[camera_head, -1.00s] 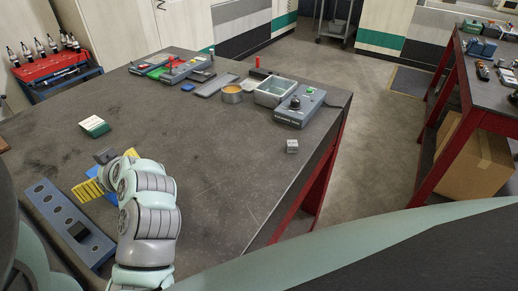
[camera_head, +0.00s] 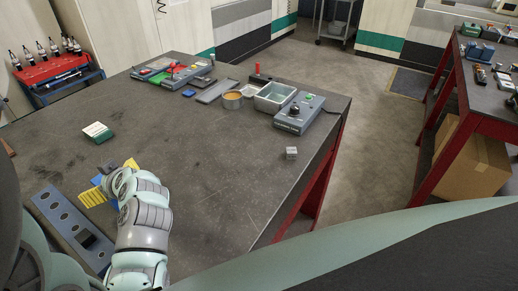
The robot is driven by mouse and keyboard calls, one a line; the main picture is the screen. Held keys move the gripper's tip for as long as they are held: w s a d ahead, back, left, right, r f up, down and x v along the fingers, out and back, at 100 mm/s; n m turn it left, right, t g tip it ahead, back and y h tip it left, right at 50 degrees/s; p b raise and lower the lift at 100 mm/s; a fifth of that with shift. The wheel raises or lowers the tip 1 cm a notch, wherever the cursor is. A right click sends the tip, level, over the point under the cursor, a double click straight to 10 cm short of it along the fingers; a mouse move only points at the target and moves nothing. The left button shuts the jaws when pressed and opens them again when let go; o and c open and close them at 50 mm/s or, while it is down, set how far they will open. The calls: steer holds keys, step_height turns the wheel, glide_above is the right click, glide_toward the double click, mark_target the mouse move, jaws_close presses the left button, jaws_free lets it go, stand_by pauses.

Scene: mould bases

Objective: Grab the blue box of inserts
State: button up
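A blue box (camera_head: 114,203) with yellow parts (camera_head: 92,197) lies on the left of the dark workbench, partly hidden behind my arm. More yellow shows at its far side. My gripper (camera_head: 108,172) is at the far side of my arm, over or beside the box. Its fingers are mostly hidden by my wrist, so I cannot tell whether they are open or touch the box.
A blue-grey plate with round holes (camera_head: 62,222) lies left of the box. A green and white box (camera_head: 97,132) stands beyond it. A small grey cube (camera_head: 291,153), a control box (camera_head: 299,112) and a tray (camera_head: 275,97) are on the right. The bench's middle is clear.

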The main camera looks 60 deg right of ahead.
steer(key=c, duration=1.4)
